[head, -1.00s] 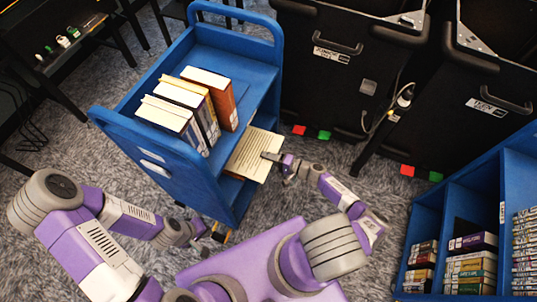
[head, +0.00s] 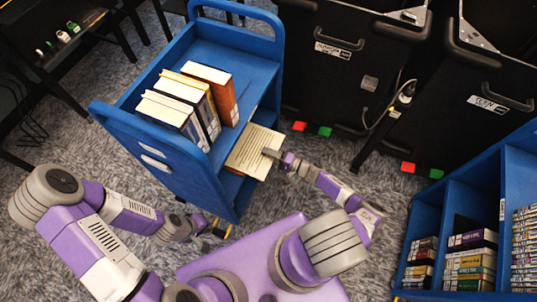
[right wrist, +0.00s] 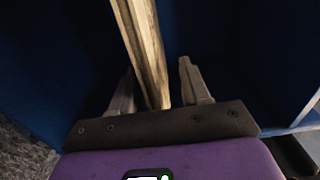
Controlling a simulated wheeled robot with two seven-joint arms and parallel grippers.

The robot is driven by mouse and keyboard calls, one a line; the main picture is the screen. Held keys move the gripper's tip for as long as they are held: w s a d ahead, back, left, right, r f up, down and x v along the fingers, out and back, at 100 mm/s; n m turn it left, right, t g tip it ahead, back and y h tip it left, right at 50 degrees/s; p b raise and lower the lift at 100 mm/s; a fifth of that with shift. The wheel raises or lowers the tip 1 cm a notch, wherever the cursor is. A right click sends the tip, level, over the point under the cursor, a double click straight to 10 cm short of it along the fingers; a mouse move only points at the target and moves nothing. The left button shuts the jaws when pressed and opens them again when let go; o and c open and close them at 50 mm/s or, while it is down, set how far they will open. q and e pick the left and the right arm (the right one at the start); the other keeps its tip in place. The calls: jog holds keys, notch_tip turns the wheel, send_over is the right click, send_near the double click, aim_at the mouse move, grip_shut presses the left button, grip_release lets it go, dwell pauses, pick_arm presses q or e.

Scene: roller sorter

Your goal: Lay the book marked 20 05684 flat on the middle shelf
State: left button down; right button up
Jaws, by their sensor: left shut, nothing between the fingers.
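A book (head: 254,150) with pale pages lies roughly flat, partly inside the blue cart's middle level, its near end sticking out of the open side. Its marking is not readable. My right gripper (head: 269,153) is at the book's outer edge. In the right wrist view the book's edge (right wrist: 150,50) runs between the two fingers (right wrist: 157,80), which stand apart with a gap beside it. The middle shelf (head: 262,117) is mostly hidden under the cart's top. My left gripper (head: 204,227) is shut and empty, low by the cart's near end.
Several upright books (head: 190,100) stand on the blue cart's top (head: 240,60). Black cases (head: 340,70) stand behind. A blue bookcase (head: 450,205) with books is at the right. Carpet is open between cart and bookcase.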

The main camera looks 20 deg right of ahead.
jog(key=shift+f, duration=0.1)
jog(key=shift+s+d, duration=0.1)
jog(key=p+v, duration=0.1)
jog(key=v, duration=0.6)
jog(key=shift+s, duration=0.15)
dwell(0.4)
